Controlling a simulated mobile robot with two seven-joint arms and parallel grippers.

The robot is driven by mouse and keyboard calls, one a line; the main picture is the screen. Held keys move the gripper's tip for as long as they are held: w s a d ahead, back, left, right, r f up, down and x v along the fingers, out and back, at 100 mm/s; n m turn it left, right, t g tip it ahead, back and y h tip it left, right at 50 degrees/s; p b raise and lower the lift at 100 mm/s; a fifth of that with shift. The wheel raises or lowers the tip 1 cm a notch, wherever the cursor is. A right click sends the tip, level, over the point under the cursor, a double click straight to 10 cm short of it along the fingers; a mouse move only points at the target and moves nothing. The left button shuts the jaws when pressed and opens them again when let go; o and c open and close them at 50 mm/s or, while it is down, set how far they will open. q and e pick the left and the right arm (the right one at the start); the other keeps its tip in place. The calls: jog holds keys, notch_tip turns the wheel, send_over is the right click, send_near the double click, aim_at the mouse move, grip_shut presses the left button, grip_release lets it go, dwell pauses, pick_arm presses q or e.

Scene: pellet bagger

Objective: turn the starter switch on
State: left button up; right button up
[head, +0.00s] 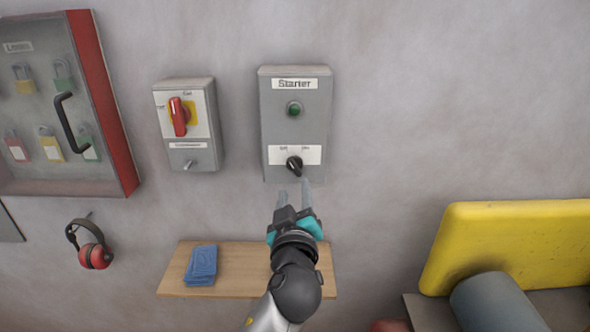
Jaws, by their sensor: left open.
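The grey starter box (268,125) is on the wall, labelled "Starter", with a green button (294,109) in its upper part. Its black rotary starter switch (294,164) sits on a white plate below, with small markings to the upper left and upper right that look like "Off" and "On". I cannot tell for sure which marking the knob points to. My left gripper (294,190) is open and empty just below the switch in the picture, its two fingers pointing up towards it. No contact with the knob shows. My right gripper is not in view.
A grey isolator box (205,150) with a red handle (179,117) is left of the starter. A padlock cabinet (105,100) hangs further left, above red ear defenders (95,256). A yellow panel (510,240) stands right.

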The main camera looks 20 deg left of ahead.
aim_at(295, 170)
pick_arm(q)
jog(key=p+x, duration=0.1)
jog(key=x, duration=0.6)
jog(key=shift+w, duration=0.35)
jog(key=shift+f, duration=0.1)
grip_shut()
